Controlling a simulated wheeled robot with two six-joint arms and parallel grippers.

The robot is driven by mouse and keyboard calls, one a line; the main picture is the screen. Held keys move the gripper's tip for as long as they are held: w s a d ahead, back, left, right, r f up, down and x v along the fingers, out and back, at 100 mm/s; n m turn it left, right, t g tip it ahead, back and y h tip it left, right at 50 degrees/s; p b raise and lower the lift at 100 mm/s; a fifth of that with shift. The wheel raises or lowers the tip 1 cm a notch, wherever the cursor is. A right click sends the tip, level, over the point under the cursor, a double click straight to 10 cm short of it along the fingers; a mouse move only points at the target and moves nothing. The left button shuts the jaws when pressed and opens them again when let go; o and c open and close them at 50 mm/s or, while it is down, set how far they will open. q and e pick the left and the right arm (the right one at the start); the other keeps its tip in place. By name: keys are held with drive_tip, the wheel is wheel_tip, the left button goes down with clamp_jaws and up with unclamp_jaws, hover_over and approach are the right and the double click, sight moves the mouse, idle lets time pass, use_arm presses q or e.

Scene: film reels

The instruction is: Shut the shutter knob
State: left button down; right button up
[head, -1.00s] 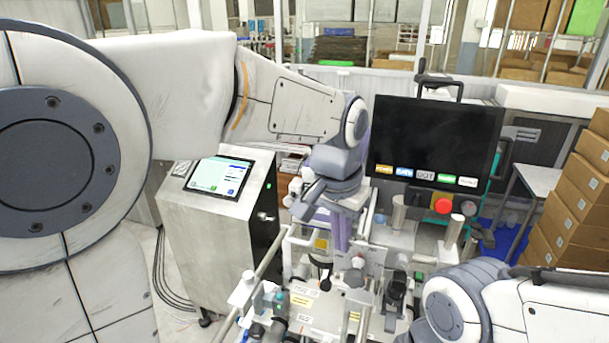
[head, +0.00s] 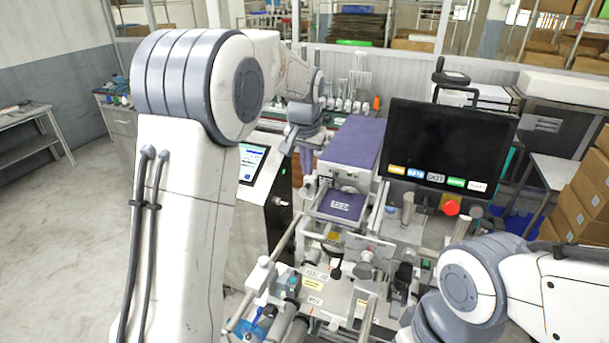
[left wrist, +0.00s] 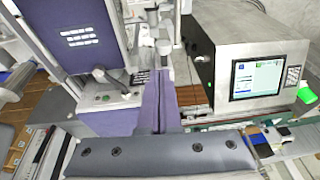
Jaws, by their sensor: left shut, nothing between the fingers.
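My left gripper (head: 306,163) hangs left of the purple-topped machine (head: 356,146) at the back. In the left wrist view its purple fingers (left wrist: 158,108) are together, with nothing between them. Several knobs show on the machine in the head view, including a round metal one (head: 366,258). I cannot tell for certain which is the shutter knob. My right arm enters at lower right; its gripper is out of view.
A black monitor (head: 449,145) with a red button below it stands right of the machine. A metal cabinet with a lit touch screen (head: 252,163) stands left. Rails and rollers fill the front. Cardboard boxes (head: 582,203) are stacked at right. Floor at left is clear.

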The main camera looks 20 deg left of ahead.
sight(305, 195)
use_arm(q)
drive_tip(key=f, duration=0.1)
drive_tip(key=f+p, duration=0.1)
drive_tip(key=f, duration=0.2)
drive_tip(key=shift+w+a+f+p, duration=0.15)
drive_tip(key=shift+a+f+p, duration=0.2)
drive_tip(key=shift+a+f, duration=0.05)
wheel_tip(305, 195, down, 4)
drive_tip(key=b, duration=0.3)
drive_tip(key=shift+f, duration=0.1)
